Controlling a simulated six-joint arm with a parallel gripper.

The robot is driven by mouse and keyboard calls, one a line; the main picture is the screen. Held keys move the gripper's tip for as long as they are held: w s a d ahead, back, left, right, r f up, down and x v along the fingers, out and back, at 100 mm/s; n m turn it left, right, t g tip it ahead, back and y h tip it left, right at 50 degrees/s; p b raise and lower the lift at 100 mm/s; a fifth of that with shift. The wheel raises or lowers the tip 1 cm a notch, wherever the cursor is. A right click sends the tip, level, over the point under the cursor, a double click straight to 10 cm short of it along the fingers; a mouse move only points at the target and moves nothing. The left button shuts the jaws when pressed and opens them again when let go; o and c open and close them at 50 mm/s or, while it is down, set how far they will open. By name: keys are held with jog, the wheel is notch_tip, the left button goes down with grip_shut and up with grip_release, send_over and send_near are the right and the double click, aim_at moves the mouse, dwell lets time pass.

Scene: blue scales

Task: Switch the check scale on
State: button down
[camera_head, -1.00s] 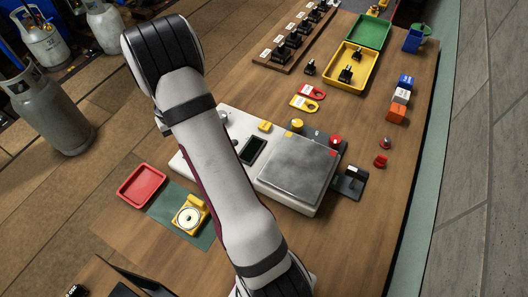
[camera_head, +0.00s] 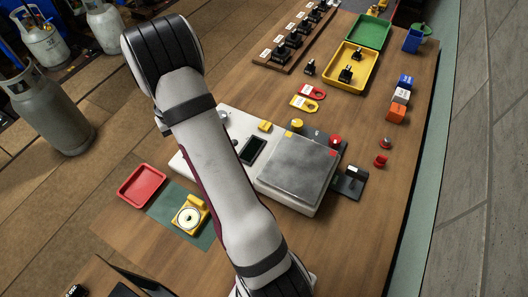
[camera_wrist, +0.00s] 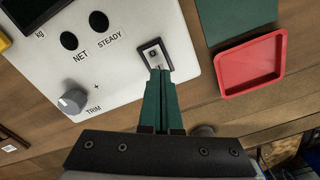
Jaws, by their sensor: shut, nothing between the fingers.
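The check scale (camera_head: 232,125) is a white box with a grey weighing plate (camera_head: 297,162) and a dark display (camera_head: 253,150). In the wrist view its panel (camera_wrist: 115,45) carries a small switch (camera_wrist: 154,55) in a dark frame, with a white rocker face. The NET and STEADY spots (camera_wrist: 98,21) look dark. My gripper (camera_wrist: 160,73) is shut and empty, its green fingertips at the switch's lower edge. The tips overlap the switch; I cannot tell whether they touch it. In the head view my arm hides the gripper and switch.
A grey TRIM knob (camera_wrist: 72,101) is on the panel left of my fingers. A red tray (camera_head: 141,186) and a yellow holder with a white disc (camera_head: 190,215) on a green mat stand beside the scale. Coloured blocks (camera_head: 400,96) and a yellow bin (camera_head: 345,73) are farther back.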

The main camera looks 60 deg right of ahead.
jog(key=shift+f, duration=0.9)
dwell(0.8)
jog(key=shift+r, duration=3.5)
jog(key=shift+a+r, duration=0.1)
jog(key=s+a+r+y, duration=0.1)
jog(key=s+a+r, duration=0.55)
jog(key=a, duration=0.25)
jog(key=s+a+r, duration=0.5)
jog(key=s+a, duration=0.2)
jog(key=a, duration=0.3)
jog(key=s+a+f, duration=0.1)
jog(key=s+a, duration=0.4)
jog(key=s, duration=0.5)
jog(key=shift+s+a+y, duration=0.15)
jog(key=shift+s+y, duration=0.25)
